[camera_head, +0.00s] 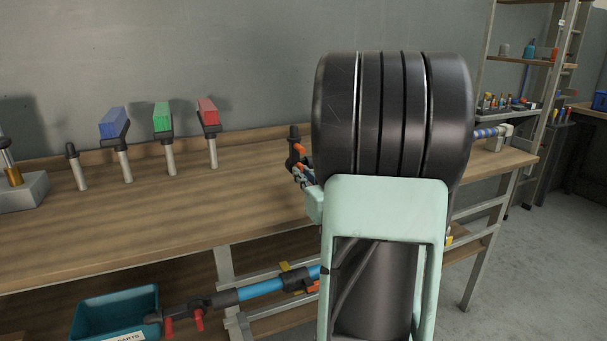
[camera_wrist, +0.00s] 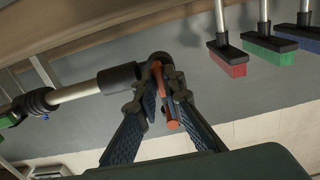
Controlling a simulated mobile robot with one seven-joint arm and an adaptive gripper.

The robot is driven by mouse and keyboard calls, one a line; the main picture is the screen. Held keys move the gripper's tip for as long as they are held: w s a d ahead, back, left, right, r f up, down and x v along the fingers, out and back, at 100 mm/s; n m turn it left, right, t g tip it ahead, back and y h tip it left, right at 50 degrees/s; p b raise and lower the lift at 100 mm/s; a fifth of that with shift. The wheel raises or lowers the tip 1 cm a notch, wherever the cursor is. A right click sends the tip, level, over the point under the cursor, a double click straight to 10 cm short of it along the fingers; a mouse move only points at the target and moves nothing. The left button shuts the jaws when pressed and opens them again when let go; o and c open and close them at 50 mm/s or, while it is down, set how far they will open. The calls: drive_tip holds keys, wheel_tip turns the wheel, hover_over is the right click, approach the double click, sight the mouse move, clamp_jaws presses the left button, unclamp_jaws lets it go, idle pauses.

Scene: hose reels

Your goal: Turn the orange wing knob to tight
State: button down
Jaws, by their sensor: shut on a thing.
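The orange wing knob (camera_wrist: 170,122) is between my fingers in the wrist view, at a black fitting on the end of a pale pole (camera_wrist: 78,92). My gripper (camera_wrist: 161,82) is shut on it, with one blue-grey finger on each side. The fingers hide part of the knob, and I cannot read how tight it is. In the head view, orange parts (camera_head: 302,151) show by a black fitting (camera_head: 294,135) at the left edge of my arm, which hides most of that place.
Blue (camera_head: 114,121), green (camera_head: 162,116) and red (camera_head: 208,111) brushes stand on the wooden bench (camera_head: 150,215). A grey block (camera_head: 22,192) is at the bench's left end. A teal bin (camera_head: 115,303) and a blue pole (camera_head: 262,288) are below. A shelf rack (camera_head: 520,61) stands right.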

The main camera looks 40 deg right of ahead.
drive_tip(key=shift+w+a+r, duration=0.1)
drive_tip(key=shift+w+r, duration=0.05)
drive_tip(key=shift+r, duration=0.2)
drive_tip(key=c, duration=2)
unclamp_jaws()
drive_tip(key=shift+c, duration=0.2)
drive_tip(key=shift+f, duration=0.1)
drive_tip(key=shift+f, duration=0.1)
drive_tip(key=v, duration=1.2)
